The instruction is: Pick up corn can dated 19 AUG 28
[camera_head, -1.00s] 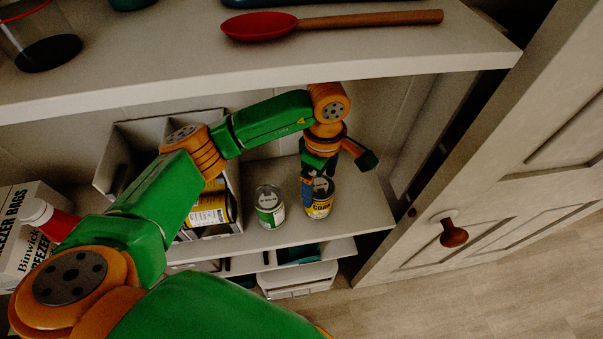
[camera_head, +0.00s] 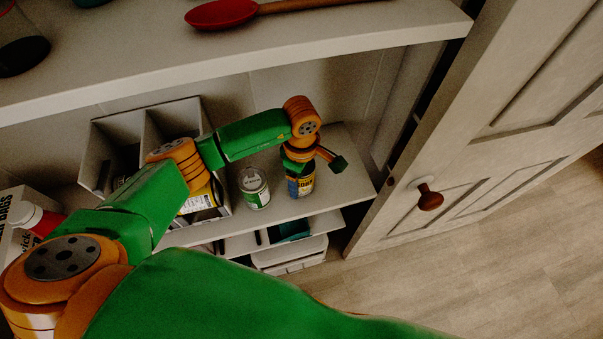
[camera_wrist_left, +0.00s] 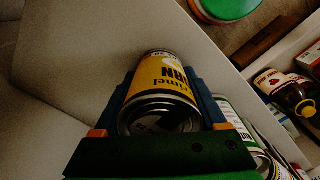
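A yellow corn can (camera_head: 306,186) stands on the middle shelf, near its right front. My left gripper (camera_head: 299,180) comes down over it from above, with a blue finger beside the can. In the left wrist view, the corn can (camera_wrist_left: 162,82) lies between the two fingers (camera_wrist_left: 160,90), its metal lid end towards the camera. The fingers look open around it with narrow gaps; contact is not clear. My right gripper is not in view.
A green-and-white can (camera_head: 254,188) stands just left of the corn can. A divided bin (camera_head: 222,200) holding yellow-labelled cans is further left. The upper shelf (camera_head: 240,65) overhangs the arm. A door (camera_head: 470,150) stands to the right.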

